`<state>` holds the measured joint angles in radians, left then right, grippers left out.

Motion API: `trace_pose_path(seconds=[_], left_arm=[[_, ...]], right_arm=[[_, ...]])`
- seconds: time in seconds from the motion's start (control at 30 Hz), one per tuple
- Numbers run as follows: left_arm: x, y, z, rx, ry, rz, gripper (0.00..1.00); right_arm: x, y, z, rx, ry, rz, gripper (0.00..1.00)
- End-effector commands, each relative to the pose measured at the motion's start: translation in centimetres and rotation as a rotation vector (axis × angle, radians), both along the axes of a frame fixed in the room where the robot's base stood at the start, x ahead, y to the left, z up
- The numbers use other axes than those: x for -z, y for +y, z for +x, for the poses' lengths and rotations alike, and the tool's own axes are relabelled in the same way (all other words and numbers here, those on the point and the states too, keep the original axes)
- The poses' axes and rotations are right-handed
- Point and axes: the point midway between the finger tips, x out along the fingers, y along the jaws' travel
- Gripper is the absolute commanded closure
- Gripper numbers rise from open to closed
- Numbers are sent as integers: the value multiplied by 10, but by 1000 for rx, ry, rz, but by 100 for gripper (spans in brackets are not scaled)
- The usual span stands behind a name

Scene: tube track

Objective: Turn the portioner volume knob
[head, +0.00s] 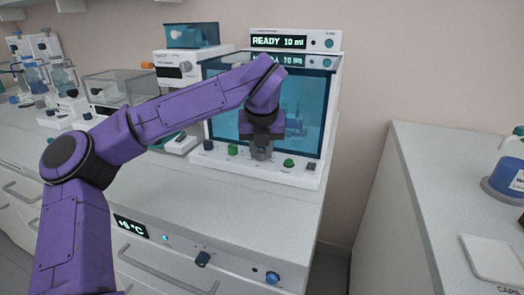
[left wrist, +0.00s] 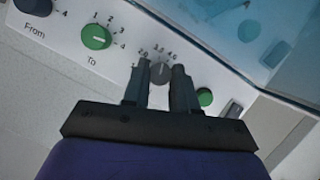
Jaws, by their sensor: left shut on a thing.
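The portioner (head: 312,125) is a white machine with a blue see-through front, standing on the counter at the back. Its top display reads "READY 10 ml". In the left wrist view, the grey volume knob (left wrist: 159,72) sits on the sloped front panel, with a numbered scale around it. My left gripper (left wrist: 160,82) has its two dark fingers closed on either side of this knob. In the head view the left gripper (head: 262,152) reaches down to the panel from above and hides the knob. My right gripper is not in view.
The green "To" knob (left wrist: 96,37) and dark "From" knob (left wrist: 34,5) are left of the volume knob. A green button (left wrist: 205,97) and a dark switch (left wrist: 232,109) lie to its right. The counter front (head: 258,205) is clear. A blue bottle (head: 507,170) stands on the right counter.

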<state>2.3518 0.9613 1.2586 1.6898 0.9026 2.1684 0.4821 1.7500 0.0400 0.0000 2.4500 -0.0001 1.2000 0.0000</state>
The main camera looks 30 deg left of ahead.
Motion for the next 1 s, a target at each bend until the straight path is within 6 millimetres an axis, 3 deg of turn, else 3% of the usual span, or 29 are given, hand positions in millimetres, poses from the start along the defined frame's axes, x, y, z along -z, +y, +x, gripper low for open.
trace_pose_path(seconds=[0.5,1.0], left_arm=[[-3,3,-1,442,-1,-1,100],[-1,4,-1,627,-2,0,100]], right_arm=[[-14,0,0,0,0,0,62],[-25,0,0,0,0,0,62]])
